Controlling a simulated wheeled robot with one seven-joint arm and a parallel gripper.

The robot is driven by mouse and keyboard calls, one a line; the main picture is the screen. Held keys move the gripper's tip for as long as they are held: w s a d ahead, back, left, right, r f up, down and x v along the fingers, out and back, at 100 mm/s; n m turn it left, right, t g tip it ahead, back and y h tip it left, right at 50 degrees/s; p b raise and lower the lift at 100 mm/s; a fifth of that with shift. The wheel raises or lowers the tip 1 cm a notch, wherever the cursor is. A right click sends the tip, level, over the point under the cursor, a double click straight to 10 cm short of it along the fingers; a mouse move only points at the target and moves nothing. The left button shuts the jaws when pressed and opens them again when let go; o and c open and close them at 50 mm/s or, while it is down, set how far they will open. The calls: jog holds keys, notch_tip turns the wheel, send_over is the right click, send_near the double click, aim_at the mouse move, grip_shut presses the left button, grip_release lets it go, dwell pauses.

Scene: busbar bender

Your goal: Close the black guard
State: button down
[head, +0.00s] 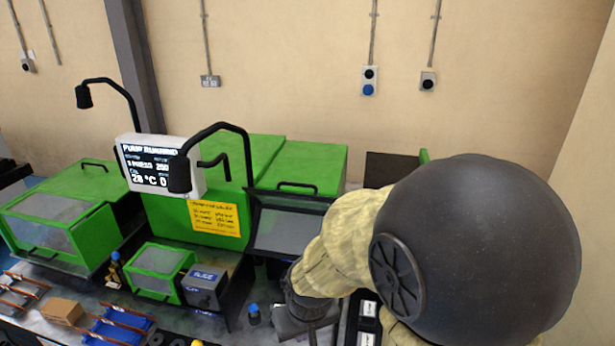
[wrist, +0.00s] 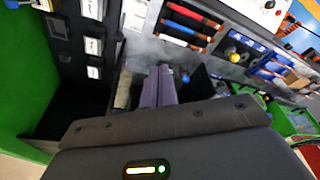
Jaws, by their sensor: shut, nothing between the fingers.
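The black guard (head: 290,229) is a black-framed panel with a grey see-through window, on the right part of the green machine (head: 305,165) in the head view. It stands tilted, its lower right partly hidden behind my arm. My gripper (head: 306,312) is low in front of the guard, mostly hidden by my wrist and sleeve. In the wrist view the two fingers of my gripper (wrist: 159,86) are together, empty, above the grey bench surface. I cannot tell from these views whether it touches the guard, and I cannot pick the guard out in the wrist view.
A smaller green guard (head: 160,270) and a grey block (head: 205,287) stand left of my gripper. A blue-capped bottle (head: 253,314) is close beside it. A black lamp arm (head: 247,150) rises near the screen (head: 160,165). Tools and trays (head: 115,330) crowd the bench's front left.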

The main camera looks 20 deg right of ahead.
jog(key=w+d+r+m+p, duration=0.15)
jog(key=w+r, duration=0.25)
jog(key=w, duration=0.4)
jog(key=w+d+r+h+p, duration=0.1)
jog(key=w+d+r, duration=0.1)
jog(key=w+r, duration=0.35)
jog(key=w+d+r+m+p, duration=0.1)
jog(key=w+d+r+p, duration=0.1)
jog(key=w, duration=0.8)
jog(key=w+d+r+m+t+h+p, duration=0.1)
jog(key=w+d+r+m+p, duration=0.2)
jog(key=w+d+r, duration=0.7)
jog(key=w+m, duration=0.1)
jog(key=w, duration=0.2)
jog(key=shift+t+h, duration=0.3)
jog(key=shift+h, duration=0.1)
notch_tip(320, 180, down, 10)
jog(key=p, duration=0.5)
jog(key=shift+w+r+p, duration=0.1)
jog(key=shift+r+p, duration=0.15)
jog(key=shift+p, duration=0.05)
